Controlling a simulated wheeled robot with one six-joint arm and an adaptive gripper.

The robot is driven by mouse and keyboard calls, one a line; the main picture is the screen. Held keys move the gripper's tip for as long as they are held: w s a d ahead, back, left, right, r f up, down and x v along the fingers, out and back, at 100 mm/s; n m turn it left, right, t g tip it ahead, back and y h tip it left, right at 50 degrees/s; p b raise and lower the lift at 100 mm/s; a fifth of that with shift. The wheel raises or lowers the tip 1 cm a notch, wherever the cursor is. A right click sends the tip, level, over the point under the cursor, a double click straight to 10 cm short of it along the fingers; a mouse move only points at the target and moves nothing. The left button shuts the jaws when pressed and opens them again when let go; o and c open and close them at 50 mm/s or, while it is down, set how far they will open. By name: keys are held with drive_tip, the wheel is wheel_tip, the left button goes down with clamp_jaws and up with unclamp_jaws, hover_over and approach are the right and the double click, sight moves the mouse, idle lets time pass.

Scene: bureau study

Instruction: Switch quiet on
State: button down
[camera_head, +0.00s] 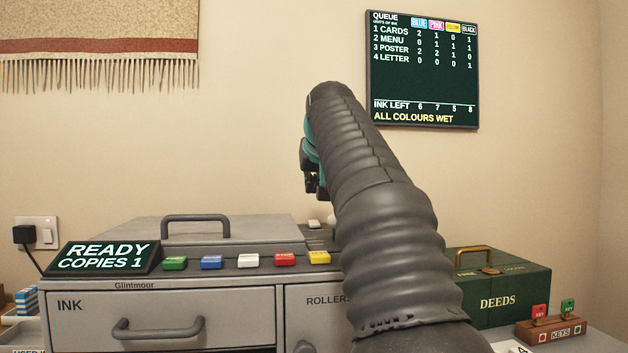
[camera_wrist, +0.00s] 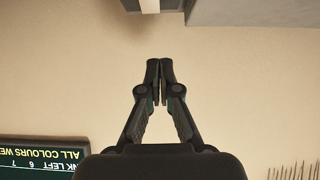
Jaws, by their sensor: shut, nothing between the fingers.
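The grey copier-like machine (camera_head: 200,297) stands below the wall, with a row of green (camera_head: 175,263), blue (camera_head: 212,262), white (camera_head: 248,260), red (camera_head: 285,259) and yellow (camera_head: 319,257) buttons. Their small labels are hard to read. I cannot make out a control marked quiet; my arm hides the machine's right part. A small pale knob (camera_head: 332,221) shows partly beside my arm. My gripper (camera_wrist: 160,68) is shut and empty, raised in front of the wall. In the head view it is mostly hidden behind my arm, above the machine.
The machine's display (camera_head: 106,258) reads "READY COPIES 1". A queue board (camera_head: 422,85) hangs on the wall. A green deeds box (camera_head: 505,297) and a key rack (camera_head: 551,329) stand right. A wall switch (camera_head: 37,232) with a plug is at left. The wall between is bare.

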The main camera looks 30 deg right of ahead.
sight(309, 223)
drive_tip(key=x, duration=0.5)
drive_tip(key=shift+f, duration=0.1)
drive_tip(key=shift+f+b, duration=0.8)
drive_tip(key=shift+w+f+b, duration=0.1)
drive_tip(key=shift+f+b, duration=0.3)
drive_tip(key=shift+f, duration=0.55)
drive_tip(key=shift+w+d+r+p, duration=0.1)
drive_tip(key=shift+r+p, duration=0.05)
drive_tip(key=shift+p, duration=0.75)
drive_tip(key=shift+f, duration=0.3)
